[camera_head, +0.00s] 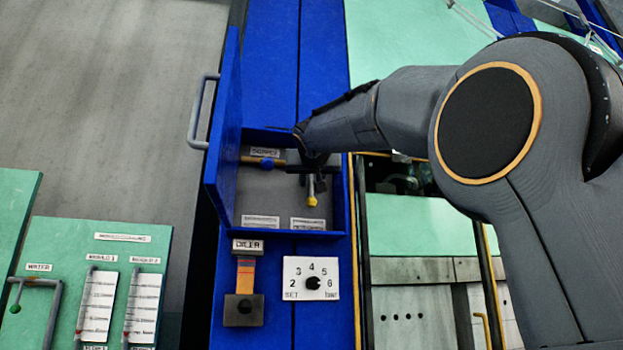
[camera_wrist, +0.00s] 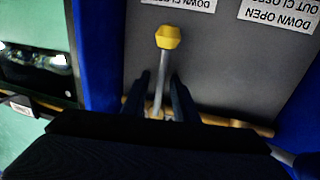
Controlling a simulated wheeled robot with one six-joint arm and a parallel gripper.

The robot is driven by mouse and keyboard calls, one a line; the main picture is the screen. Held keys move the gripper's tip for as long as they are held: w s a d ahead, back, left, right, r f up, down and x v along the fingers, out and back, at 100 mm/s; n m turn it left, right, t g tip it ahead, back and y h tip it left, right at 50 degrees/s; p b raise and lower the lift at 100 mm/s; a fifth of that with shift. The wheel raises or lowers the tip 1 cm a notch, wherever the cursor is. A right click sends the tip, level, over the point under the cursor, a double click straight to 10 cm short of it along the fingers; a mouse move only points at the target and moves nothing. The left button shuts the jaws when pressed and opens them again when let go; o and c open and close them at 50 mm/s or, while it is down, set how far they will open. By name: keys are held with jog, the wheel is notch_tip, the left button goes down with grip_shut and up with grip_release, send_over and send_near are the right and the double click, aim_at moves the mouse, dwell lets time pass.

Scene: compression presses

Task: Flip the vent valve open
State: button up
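The vent valve lever is a thin grey rod with a yellow tip (camera_head: 312,201) inside an open blue box; the yellow tip also shows in the wrist view (camera_wrist: 169,37). The rod runs from a brass pipe toward two printed labels, one reading "DOWN OPEN, OUT CLOSED" (camera_wrist: 265,12). I cannot tell surely whether the lever hangs down or sticks out. My gripper (camera_head: 312,178) is inside the box at the lever. In the wrist view, its two dark fingers (camera_wrist: 160,82) stand either side of the rod with gaps. The lever's pivot is partly hidden by my gripper.
The box door (camera_head: 228,130) stands open at the left, with a grey handle (camera_head: 201,112). A blue ball (camera_head: 267,163) sits on the brass pipe left of my gripper. The box's side walls are close. A numbered dial (camera_head: 312,280) and a dark block (camera_head: 244,309) are below.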

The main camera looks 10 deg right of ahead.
grip_shut()
dwell(1.4)
